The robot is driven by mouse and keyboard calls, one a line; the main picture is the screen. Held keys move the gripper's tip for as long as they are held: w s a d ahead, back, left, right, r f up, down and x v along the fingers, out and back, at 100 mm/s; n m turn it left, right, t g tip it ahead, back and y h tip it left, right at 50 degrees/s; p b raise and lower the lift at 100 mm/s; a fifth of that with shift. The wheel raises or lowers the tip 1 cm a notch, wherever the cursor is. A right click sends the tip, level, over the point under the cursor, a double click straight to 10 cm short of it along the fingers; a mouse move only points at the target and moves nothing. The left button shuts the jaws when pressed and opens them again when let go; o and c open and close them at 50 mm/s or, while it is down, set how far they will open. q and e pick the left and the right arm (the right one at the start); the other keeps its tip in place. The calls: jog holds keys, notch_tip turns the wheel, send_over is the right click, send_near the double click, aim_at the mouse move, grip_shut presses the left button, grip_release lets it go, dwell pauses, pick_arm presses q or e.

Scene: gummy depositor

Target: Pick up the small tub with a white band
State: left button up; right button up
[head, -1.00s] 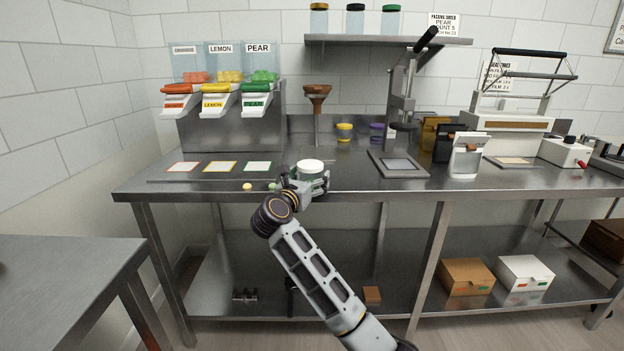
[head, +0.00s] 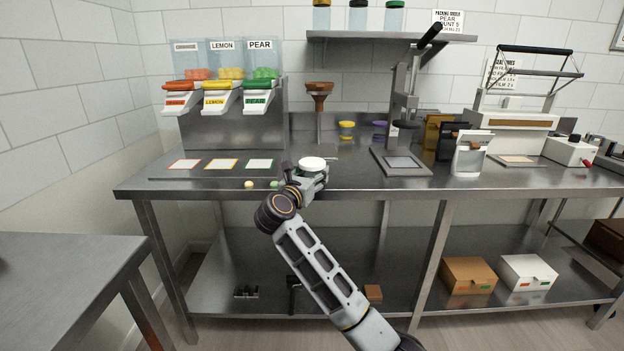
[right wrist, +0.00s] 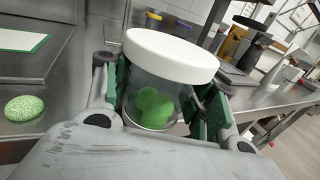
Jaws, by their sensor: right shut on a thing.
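The small tub with a white lid or band (head: 312,164) is near the front edge of the steel bench, in my right gripper (head: 308,180). In the right wrist view the tub (right wrist: 172,55) has a wide white top and a clear body with green gummies (right wrist: 157,106) inside. The green-padded fingers of my right gripper (right wrist: 160,105) stand on either side of the clear body, shut on it. The tub is nearly upright, slightly tilted in the wrist view. I cannot tell whether its base touches the bench. My left gripper is not in view.
A yellow gummy (head: 249,184) and a green gummy (head: 274,184) lie near the bench's front edge. Behind are the three-bin dispenser (head: 232,120), a funnel stand (head: 319,95), yellow-banded (head: 346,130) and purple-banded (head: 380,130) tubs, and a press (head: 402,160) to the right.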

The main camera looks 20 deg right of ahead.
aim_at(312, 161)
jog(key=shift+c, duration=0.7)
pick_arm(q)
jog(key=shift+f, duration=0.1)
pick_arm(e)
jog(key=shift+r, duration=0.1)
jog(key=shift+r, duration=0.5)
notch_tip(312, 161, up, 3)
jog(key=shift+r+p, duration=0.2)
jog(key=shift+p, duration=0.5)
jog(key=shift+r+p, duration=0.7)
jog(key=shift+r, duration=2)
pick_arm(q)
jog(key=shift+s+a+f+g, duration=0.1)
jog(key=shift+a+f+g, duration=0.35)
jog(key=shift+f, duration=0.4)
